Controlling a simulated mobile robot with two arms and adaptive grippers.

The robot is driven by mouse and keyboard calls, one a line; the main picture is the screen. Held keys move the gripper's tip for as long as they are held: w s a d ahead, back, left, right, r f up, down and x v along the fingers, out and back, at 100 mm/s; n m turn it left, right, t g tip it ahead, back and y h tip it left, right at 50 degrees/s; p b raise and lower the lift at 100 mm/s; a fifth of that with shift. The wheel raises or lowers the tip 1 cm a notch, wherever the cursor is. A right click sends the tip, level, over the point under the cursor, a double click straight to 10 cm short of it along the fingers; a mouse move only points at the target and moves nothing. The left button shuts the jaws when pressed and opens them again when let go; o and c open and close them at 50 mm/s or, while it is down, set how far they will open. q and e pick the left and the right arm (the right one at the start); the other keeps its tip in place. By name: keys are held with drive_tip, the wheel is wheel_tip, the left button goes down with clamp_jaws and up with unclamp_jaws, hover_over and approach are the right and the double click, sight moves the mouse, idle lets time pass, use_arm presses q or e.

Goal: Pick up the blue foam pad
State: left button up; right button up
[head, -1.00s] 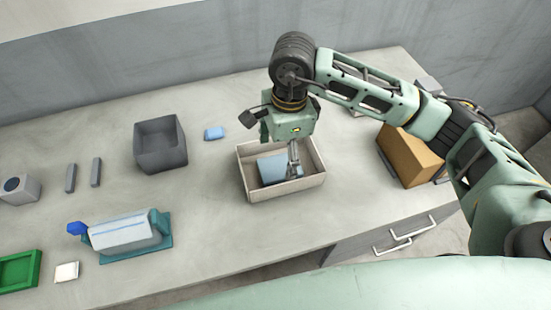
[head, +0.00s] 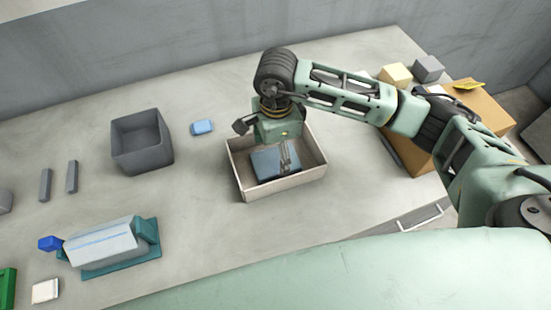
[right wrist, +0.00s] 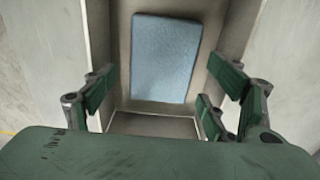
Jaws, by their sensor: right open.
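The blue foam pad (head: 268,161) lies inside an open, cream-coloured box on the worktop. In the right wrist view the pad (right wrist: 166,57) shows as a blue slab on the box floor. My right gripper (head: 287,158) reaches down over the box and hides part of the pad in the head view. In the right wrist view its fingers (right wrist: 163,85) are spread wide apart, with the pad visible between them and nothing gripped. I cannot tell how far the fingertips are above the pad. My left gripper is in neither view.
The box (head: 290,185) has low walls around the pad. A grey bin (head: 142,142) and a small light-blue block (head: 202,127) stand to its left. A teal-based device (head: 108,247) is front left. A brown carton (head: 480,105) stands right, behind my arm.

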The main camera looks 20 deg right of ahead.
sight(276, 160)
wheel_tip(276, 160, down, 3)
drive_tip(key=shift+w+f+p, duration=0.15)
drive_tip(key=shift+f+p, duration=0.05)
drive_tip(key=shift+p, duration=0.15)
drive_tip(key=c, duration=0.7)
